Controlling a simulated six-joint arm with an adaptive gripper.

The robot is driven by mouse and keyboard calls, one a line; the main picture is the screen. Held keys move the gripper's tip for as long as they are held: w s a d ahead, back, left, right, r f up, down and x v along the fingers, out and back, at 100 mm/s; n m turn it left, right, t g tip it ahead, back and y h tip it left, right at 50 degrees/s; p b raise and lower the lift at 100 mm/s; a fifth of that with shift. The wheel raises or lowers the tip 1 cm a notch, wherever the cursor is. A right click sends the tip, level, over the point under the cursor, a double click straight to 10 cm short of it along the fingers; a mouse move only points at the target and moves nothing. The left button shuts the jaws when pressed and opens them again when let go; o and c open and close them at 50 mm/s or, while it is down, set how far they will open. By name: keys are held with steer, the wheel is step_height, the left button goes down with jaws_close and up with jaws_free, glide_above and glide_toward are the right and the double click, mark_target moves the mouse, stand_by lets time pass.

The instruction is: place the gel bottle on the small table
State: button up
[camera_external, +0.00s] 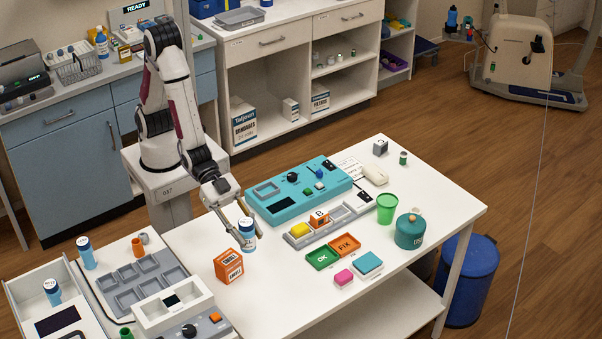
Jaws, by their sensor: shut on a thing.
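Two similar blue-and-white bottles stand at the left: one (86,254) beside the grey tray, the other (52,292) in the open white drawer. A lower surface (105,262) with the grey tray adjoins the white table on the left. I cannot tell which surface is the small table.
An orange box (228,266) stands just in front of the held bottle. A teal panel (298,192), a grey block tray (330,224), a green cup (387,208) and a teal pot (410,231) stand to the right.

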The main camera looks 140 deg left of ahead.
mark_target(254, 236)
steer(key=shift+a+f+n+y, duration=0.25)
steer(key=shift+f+n+y, duration=0.2)
steer(key=shift+f, duration=0.2)
steer(key=shift+a+f+n+y, duration=0.65)
steer(key=shift+a+y, duration=0.15)
steer(key=shift+y, duration=0.05)
steer(key=s+a+f+n+g+y, duration=0.1)
steer(key=s+a+n+g+y, duration=0.3)
steer(key=a, duration=0.7)
steer(key=s+n+y, duration=0.2)
steer(key=shift+a+f+n+y, duration=0.25)
steer(key=shift+n+y, duration=0.05)
steer(key=shift+y, duration=0.1)
steer(key=shift+s+f, duration=0.1)
steer(key=shift+f, duration=2.85)
steer(key=shift+f, duration=0.15)
steer(key=shift+f, duration=1.9)
